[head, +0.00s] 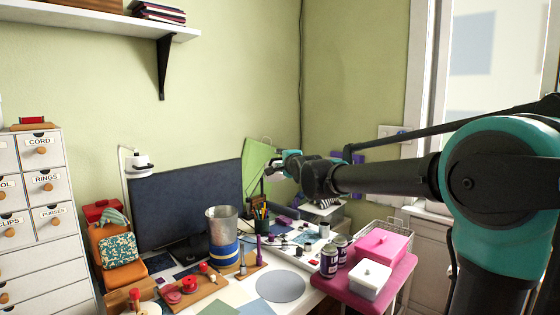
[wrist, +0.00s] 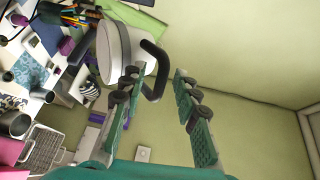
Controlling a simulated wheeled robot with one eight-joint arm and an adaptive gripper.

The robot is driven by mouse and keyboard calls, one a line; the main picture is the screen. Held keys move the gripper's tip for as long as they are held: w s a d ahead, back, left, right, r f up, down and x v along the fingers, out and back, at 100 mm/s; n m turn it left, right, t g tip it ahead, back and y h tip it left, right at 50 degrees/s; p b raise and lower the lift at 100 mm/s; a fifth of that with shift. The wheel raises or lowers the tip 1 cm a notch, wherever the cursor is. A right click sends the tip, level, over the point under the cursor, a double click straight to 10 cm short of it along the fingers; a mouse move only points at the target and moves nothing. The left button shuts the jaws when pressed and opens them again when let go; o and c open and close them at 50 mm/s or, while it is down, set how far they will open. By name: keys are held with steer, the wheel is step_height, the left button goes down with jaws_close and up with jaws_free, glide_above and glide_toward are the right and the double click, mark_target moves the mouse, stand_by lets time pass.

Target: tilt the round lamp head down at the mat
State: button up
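In the wrist view a round white-and-grey lamp head (wrist: 112,52) with a black bar handle (wrist: 160,62) is just beyond my fingertips. My gripper (wrist: 156,86) is open. The handle shows between the two fingers; the left finger overlaps the lamp head's rim, and I cannot tell whether they touch. In the head view my gripper (head: 284,164) is at the back of the desk, with a small white part of the lamp head (head: 272,178) beside it, mostly hidden. A flat grey round mat (head: 280,287) lies on the desk's front; I cannot tell whether it is the task's mat.
A metal tumbler (head: 222,222), a pen holder (head: 261,218) and a dark monitor-like panel (head: 185,205) stand left of my gripper. Cans (head: 329,262) and a pink box (head: 382,243) are below my arm. The wall (wrist: 240,50) fills the wrist view's right side.

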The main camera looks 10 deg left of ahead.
jaws_close()
stand_by(0.6)
